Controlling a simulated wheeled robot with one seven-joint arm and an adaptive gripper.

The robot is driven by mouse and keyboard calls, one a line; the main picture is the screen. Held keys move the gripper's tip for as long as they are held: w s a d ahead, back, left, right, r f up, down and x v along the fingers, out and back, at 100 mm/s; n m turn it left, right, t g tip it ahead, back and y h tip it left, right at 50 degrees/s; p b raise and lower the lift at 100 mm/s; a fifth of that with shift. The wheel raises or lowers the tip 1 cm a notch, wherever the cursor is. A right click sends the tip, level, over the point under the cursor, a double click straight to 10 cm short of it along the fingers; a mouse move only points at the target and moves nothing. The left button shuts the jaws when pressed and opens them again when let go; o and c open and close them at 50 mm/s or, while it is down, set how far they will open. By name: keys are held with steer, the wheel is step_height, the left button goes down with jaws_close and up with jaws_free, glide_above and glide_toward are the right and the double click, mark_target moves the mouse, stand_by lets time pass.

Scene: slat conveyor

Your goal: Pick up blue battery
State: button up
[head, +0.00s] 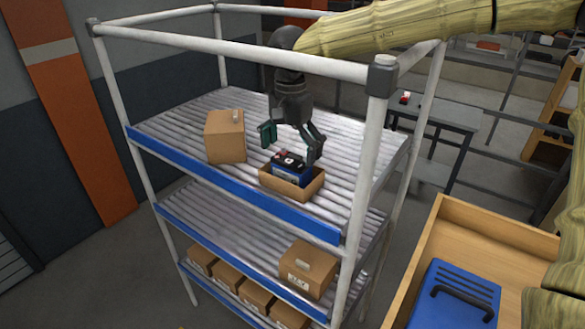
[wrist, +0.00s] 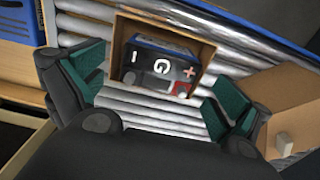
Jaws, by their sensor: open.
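The blue battery (head: 291,168) has a black top and sits in a small open cardboard box on the top shelf. In the wrist view the battery (wrist: 158,62) shows a minus mark, a plus mark and a red terminal, with the box walls around it. My gripper (head: 292,146) is open and empty, above the battery and slightly behind it in the head view. In the wrist view my gripper's green-padded fingers (wrist: 157,95) are spread wide, to either side of the box's near edge. They do not appear to touch the battery.
A closed cardboard box (head: 225,137) stands left of the open box (head: 268,183) on the slatted shelf (head: 180,122). A blue rail (head: 220,185) runs along the shelf front. White rack posts (head: 368,160) stand close by. More boxes sit below. A wooden crate (head: 412,265) holds a blue case (head: 455,300).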

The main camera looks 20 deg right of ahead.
mark_target(292, 158)
steer(key=f+p, duration=0.2)
steer(key=f, duration=0.1)
steer(key=shift+w+d+f, duration=0.2)
steer(key=shift+f+p, duration=0.35)
steer(key=shift+f, duration=0.4)
steer(key=c, duration=1.1)
steer(key=shift+r, duration=0.1)
steer(key=shift+c, duration=0.2)
